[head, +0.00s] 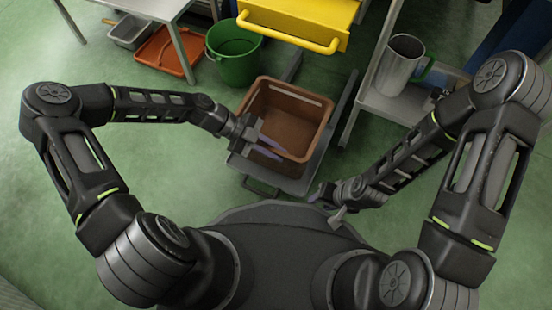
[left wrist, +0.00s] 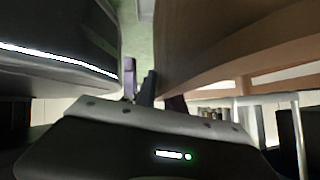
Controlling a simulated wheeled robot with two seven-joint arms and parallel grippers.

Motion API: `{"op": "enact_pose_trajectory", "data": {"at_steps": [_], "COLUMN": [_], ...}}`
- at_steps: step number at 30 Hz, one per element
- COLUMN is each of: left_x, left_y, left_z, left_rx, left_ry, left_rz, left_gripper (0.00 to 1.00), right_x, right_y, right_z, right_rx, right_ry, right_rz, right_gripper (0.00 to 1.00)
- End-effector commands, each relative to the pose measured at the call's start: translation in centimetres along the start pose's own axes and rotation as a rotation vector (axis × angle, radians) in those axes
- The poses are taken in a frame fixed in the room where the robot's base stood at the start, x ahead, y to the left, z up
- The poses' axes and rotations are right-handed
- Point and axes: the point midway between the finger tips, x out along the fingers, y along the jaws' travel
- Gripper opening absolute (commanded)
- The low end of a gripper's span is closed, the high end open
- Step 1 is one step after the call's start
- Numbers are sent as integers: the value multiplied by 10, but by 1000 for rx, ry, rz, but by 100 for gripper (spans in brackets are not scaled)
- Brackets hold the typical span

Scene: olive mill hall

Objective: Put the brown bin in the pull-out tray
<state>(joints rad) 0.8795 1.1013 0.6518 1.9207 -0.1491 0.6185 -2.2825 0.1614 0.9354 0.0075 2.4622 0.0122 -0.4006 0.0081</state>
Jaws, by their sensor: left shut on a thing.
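The brown bin (head: 322,131) is an open, empty-looking box in the middle of the head view. In the left wrist view the bin's brown side (left wrist: 215,45) fills the upper right, close to the fingers (left wrist: 143,88). The grey pull-out tray (head: 272,179) shows under and in front of the bin; I cannot tell whether the bin rests on it. My right gripper (head: 320,193) is right of the tray's front, apart from the bin; its jaws are too small to read.
A yellow drawer with a handle (head: 292,37) overhangs behind the bin. A green bucket (head: 236,62), an orange tray (head: 166,55) and a table (head: 160,8) are at the back left. A metal jug (head: 397,68) stands on a shelf at right. The green floor at left is clear.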

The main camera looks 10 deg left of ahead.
Motion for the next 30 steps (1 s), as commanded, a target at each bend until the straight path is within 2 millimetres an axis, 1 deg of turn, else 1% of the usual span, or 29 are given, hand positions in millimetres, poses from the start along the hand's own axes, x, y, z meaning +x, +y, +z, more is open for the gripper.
{"op": "enact_pose_trajectory", "data": {"at_steps": [8,11,15,18,27,30], "left_x": [0,7,21,27,28,30], "left_y": [0,2,8,11,11,12], "left_z": [0,8,27,36,38,40], "left_rx": [3,2,2,2,3,3], "left_ry": [0,1,1,1,0,0], "left_rz": [-1,0,0,0,-1,-1], "left_gripper": [0,0,0,0,0,0], "right_x": [0,5,15,19,18,20], "right_y": [0,2,6,7,6,7], "right_z": [0,0,-2,-2,-2,-2], "right_rx": [0,0,1,2,2,2], "right_ry": [0,1,2,3,2,2], "right_rz": [-1,-1,-3,-4,-5,-5], "right_gripper": [36,36,36,36,36,36]}}
